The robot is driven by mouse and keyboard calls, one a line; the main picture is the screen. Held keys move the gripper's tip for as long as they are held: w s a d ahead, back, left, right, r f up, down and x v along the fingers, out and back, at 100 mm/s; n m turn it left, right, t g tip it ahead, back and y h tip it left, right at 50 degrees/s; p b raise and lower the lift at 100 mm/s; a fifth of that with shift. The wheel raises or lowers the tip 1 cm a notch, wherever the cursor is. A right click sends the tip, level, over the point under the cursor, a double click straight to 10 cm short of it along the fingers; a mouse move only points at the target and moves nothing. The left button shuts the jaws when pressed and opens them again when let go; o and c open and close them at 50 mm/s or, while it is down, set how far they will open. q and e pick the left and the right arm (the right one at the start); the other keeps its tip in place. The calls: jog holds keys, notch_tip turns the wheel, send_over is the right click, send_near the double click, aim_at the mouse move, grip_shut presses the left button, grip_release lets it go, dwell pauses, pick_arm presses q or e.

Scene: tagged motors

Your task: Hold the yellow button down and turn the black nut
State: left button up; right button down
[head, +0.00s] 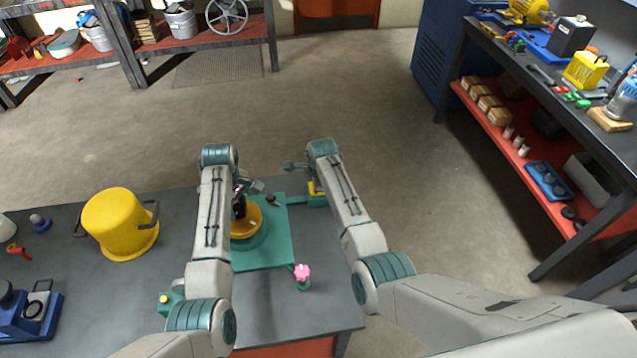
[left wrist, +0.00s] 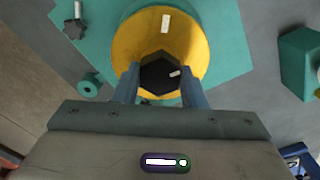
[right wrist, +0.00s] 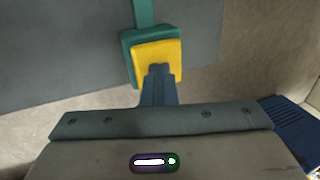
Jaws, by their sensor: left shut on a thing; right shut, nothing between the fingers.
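The black nut (left wrist: 160,72) sits at the centre of a round yellow part (left wrist: 135,45) on a teal plate (head: 280,247). My left gripper (left wrist: 160,78) is shut on the nut, a finger on each side. In the head view my left arm partly covers the yellow part (head: 246,222). The yellow button (right wrist: 168,58) is a square pad on a teal block beyond the plate. My right gripper (right wrist: 158,70) is shut and empty, its tips over the button's near edge. They appear to touch it; how far it is pressed cannot be told.
A pink knob (head: 302,272) stands at the plate's near right corner. A yellow bucket (head: 120,224) stands left on the grey table (head: 285,320). A small teal box (head: 170,307) is beside my left arm. A loaded bench (head: 560,95) stands at the right.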

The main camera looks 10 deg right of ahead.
pick_arm(q)
jog(key=n, duration=0.5)
pick_arm(e)
jog(key=shift+f, duration=0.15)
pick_arm(q)
jog(key=n, duration=0.4)
jog(key=shift+s+f+n, duration=0.15)
jog(key=shift+n, duration=0.25)
pick_arm(e)
jog(key=shift+s, duration=0.1)
